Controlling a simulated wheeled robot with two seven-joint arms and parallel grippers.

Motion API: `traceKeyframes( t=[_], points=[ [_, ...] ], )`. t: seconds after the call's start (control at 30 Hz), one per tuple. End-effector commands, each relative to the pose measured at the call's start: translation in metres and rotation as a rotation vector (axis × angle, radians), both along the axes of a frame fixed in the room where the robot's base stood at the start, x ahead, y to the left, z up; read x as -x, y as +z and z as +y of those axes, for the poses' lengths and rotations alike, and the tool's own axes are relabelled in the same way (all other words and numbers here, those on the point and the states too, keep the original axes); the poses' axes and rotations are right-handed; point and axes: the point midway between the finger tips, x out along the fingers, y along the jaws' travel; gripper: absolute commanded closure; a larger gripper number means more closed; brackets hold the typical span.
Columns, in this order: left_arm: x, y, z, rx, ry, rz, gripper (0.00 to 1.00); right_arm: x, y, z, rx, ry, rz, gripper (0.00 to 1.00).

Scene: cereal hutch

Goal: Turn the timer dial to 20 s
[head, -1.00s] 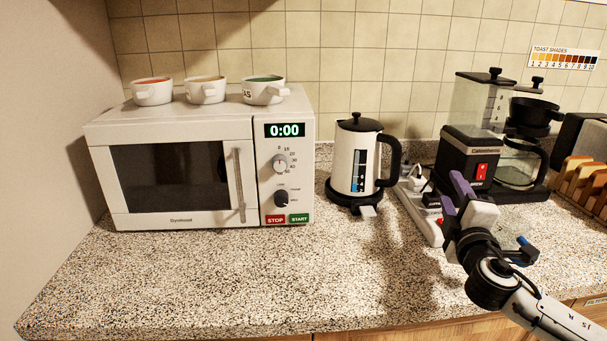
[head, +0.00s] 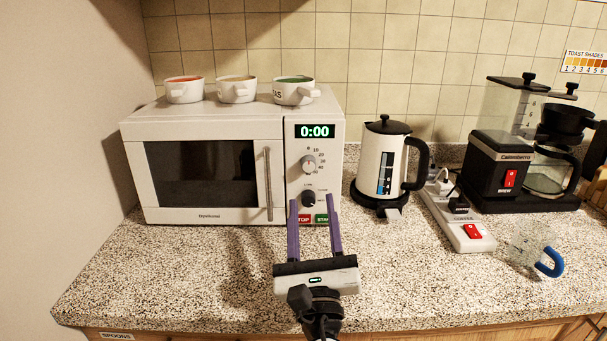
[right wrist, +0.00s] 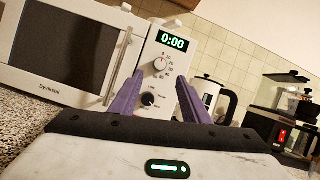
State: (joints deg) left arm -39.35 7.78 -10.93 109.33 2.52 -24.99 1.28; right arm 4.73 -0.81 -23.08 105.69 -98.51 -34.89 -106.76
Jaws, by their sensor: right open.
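The white microwave (head: 210,128) stands at the back left of the counter. Its display (head: 315,131) reads 0:00. The timer dial (head: 309,164) is the upper, light knob, with a scale around it. It also shows in the right wrist view (right wrist: 160,64). A dark knob (head: 309,198) sits below it, above the red STOP and green START buttons. My right gripper (head: 312,200) is open and empty, its purple fingers pointing at the lower control panel and partly covering the buttons. In the right wrist view the dial appears between and beyond the fingers. My left gripper is not in view.
Three bowls (head: 237,90) stand on the microwave. A white kettle (head: 383,160) stands right of it, then a power strip (head: 457,222) with a red switch and a coffee maker (head: 505,165). A clear mug with a blue handle (head: 551,262) is at right. The front left counter is clear.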

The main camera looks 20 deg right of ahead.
Motion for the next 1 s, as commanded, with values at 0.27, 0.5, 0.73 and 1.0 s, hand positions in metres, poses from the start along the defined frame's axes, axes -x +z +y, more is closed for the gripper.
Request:
traceKeyframes(
  t=[0.27,0.5,0.73,1.0],
  points=[
    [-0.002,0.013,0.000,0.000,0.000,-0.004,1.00,-0.048,0.023,-0.011,-0.004,0.002,-0.002,0.58],
    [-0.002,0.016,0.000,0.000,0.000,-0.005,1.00,-0.074,0.032,-0.018,-0.004,0.003,-0.001,0.58],
    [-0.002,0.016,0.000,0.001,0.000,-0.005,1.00,-0.079,0.033,-0.019,-0.005,0.003,-0.001,0.58],
    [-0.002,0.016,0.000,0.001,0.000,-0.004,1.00,-0.078,0.033,-0.019,-0.006,0.004,-0.001,0.81]
  ],
)
